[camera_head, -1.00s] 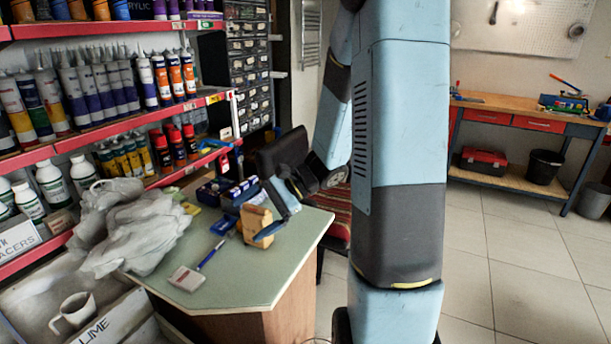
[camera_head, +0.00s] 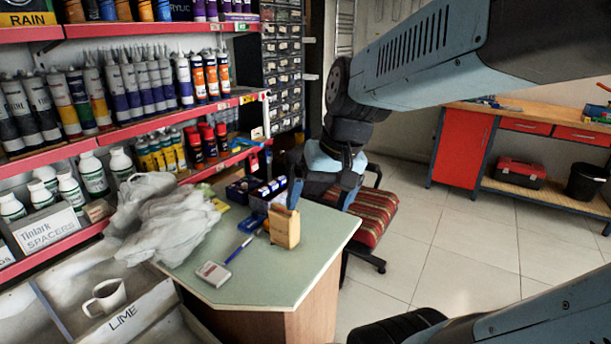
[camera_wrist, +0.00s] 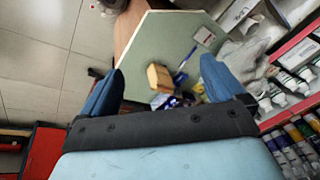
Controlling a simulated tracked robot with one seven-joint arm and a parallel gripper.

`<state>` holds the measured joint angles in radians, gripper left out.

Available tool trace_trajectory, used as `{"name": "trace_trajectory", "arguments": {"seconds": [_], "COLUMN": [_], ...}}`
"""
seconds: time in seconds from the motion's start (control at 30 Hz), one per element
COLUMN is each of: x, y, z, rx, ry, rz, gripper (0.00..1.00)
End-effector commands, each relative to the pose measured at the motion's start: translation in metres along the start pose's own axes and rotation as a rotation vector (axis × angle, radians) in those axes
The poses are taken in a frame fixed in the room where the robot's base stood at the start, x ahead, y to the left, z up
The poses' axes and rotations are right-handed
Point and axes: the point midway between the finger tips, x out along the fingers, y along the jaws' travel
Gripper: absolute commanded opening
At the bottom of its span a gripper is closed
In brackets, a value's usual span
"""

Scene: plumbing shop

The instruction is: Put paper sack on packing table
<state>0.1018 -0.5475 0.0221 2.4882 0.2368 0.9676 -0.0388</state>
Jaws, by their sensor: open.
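The paper sack (camera_head: 285,228) is a small tan block standing upright on the green-topped table (camera_head: 316,262), near its right edge. My gripper (camera_head: 321,188) is open and empty, just behind and above the sack, to its right in the head view. In the wrist view, the sack (camera_wrist: 159,78) shows beyond and between the two spread blue fingers of my gripper (camera_wrist: 158,88), apart from them. A wooden-topped workbench (camera_head: 545,117) with red drawers stands at the back right; which table is the packing table cannot be told.
Grey plastic bags (camera_head: 165,220), a pen (camera_head: 243,246), a small white box (camera_head: 213,273) and blue boxes (camera_head: 255,190) share the green table. Stocked shelves (camera_head: 150,110) stand left. A red striped chair (camera_head: 375,215) is behind the table. Floor at right is clear.

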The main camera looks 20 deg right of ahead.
Motion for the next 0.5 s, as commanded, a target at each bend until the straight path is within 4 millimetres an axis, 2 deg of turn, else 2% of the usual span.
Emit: {"name": "trace_trajectory", "arguments": {"seconds": [0.03, 0.2, 0.37, 0.5], "x": [-0.011, -0.037, -0.05, -0.049], "y": [0.002, 0.012, 0.012, 0.016], "z": [0.003, 0.008, 0.011, 0.003], "rx": [-0.04, -0.139, -0.185, -0.199], "ry": [0.048, 0.171, 0.234, 0.253], "rz": [0.024, 0.098, 0.133, 0.158], "gripper": [0.96, 0.96, 0.96, 0.96]}}
